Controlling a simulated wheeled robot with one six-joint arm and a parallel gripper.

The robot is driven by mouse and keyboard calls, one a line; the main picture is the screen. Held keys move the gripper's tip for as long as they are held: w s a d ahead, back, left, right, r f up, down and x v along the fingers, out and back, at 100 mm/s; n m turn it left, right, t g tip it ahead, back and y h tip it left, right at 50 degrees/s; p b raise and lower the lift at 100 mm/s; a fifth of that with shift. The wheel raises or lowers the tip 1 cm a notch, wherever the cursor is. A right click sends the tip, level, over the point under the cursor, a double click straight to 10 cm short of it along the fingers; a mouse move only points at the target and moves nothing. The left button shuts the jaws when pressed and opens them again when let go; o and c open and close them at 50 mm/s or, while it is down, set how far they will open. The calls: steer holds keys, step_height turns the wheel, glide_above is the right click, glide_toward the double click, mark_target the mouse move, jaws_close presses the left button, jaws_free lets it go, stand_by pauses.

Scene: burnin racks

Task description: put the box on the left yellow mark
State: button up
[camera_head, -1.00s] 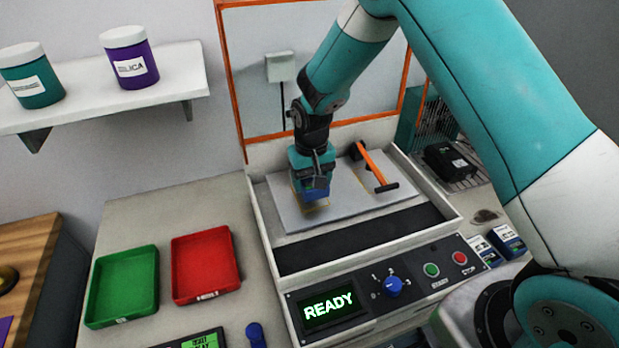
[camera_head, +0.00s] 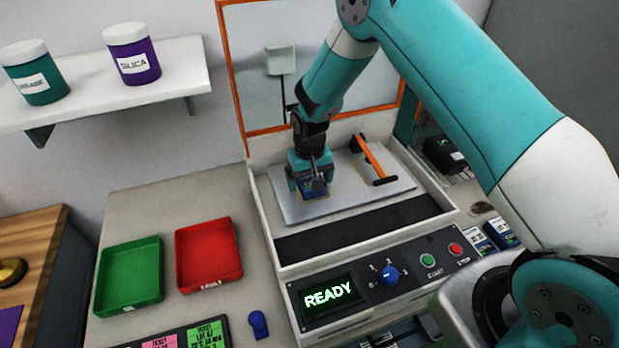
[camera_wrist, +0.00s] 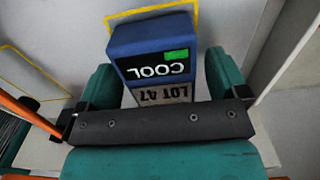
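The blue box (camera_head: 312,194), with a dark COOL / LOT A7 label and a green patch, stands on the light plate at the left yellow mark (camera_wrist: 197,14). The mark's outline shows around the box's far end in the wrist view. My gripper (camera_head: 309,186) is low over the box. In the wrist view its teal fingers (camera_wrist: 163,85) straddle the box (camera_wrist: 152,50), with a narrow gap at the right finger and a smaller one at the left. The gripper looks slightly open. The other yellow mark (camera_wrist: 35,70) is empty. The fingers hide part of the box in the head view.
An orange handle (camera_head: 371,158) rises from the plate (camera_head: 345,200) right of my gripper. The tray's raised walls (camera_head: 262,215) surround the plate. A READY panel (camera_head: 328,297) is in front. Green (camera_head: 131,278) and red (camera_head: 208,255) bins stand left.

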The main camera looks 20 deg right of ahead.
mark_target(310, 177)
steer(key=shift+r, duration=0.1)
step_height(310, 177, up, 12)
steer(key=b, duration=0.4)
steer(key=s+a+r+n+y, duration=0.2)
steer(key=s+a+r+n, duration=0.15)
steer(key=s+r, duration=1)
steer(key=s+a+r+n+y, duration=0.1)
steer(key=s+n+y, duration=0.1)
steer(key=s, duration=1.4)
steer(key=shift+s+r+n, duration=0.2)
steer(key=shift+s+n, duration=0.1)
steer(key=shift+n, duration=0.55)
steer(key=shift+f, duration=0.15)
